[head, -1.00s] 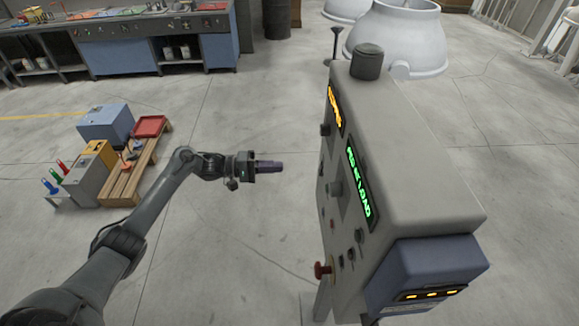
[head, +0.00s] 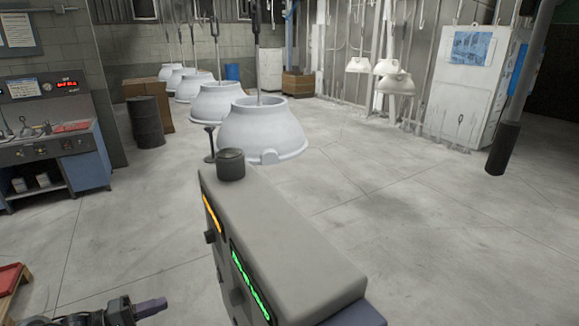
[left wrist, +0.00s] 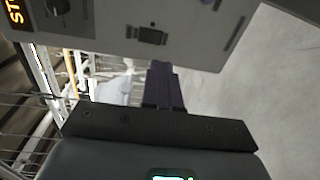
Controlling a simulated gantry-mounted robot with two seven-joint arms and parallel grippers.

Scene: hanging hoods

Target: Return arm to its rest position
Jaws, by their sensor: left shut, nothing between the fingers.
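My left gripper (head: 150,308) shows at the bottom left of the head view, just left of the grey control box (head: 290,225). Its fingers are shut and hold nothing. They point right, toward the box's panel side, with a gap between. In the left wrist view the dark closed fingers (left wrist: 163,85) show in the middle, with the grey control panel (left wrist: 185,28) above them. Most of my left arm is below the head view's edge. My right gripper is not in view.
Large white hoods (head: 262,135) hang in a row behind the box. A workbench (head: 55,150) and a dark barrel (head: 147,122) stand at left. A red tray (head: 10,277) is at the lower left edge. The floor (head: 420,220) at right is clear.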

